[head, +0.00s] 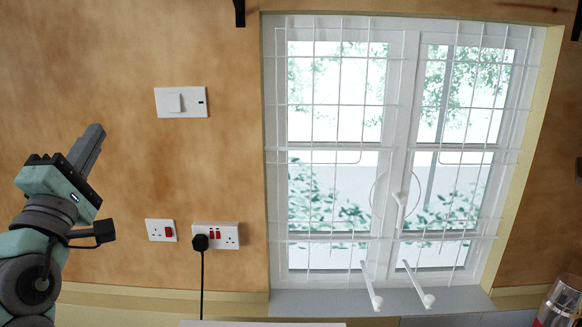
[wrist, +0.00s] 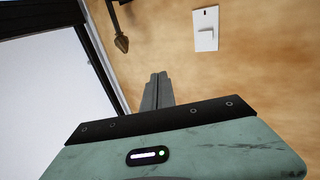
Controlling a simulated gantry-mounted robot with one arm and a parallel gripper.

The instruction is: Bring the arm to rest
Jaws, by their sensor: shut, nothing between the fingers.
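My gripper (head: 88,147) is at the left of the head view, raised and pointing up and to the right in front of the plywood wall. Its two dark fingers lie together with nothing between them. In the wrist view my gripper (wrist: 157,88) also shows shut, its fingers pointing away from the camera. Nothing is held. The lower part of my arm is cut off by the left edge of the head view.
A light switch (head: 181,102) and sockets (head: 216,235) with a plugged-in black cable are on the wall right of my gripper. A barred window (head: 340,180) fills the right side. A glass jar (head: 560,303) stands at bottom right. Space around the gripper looks clear.

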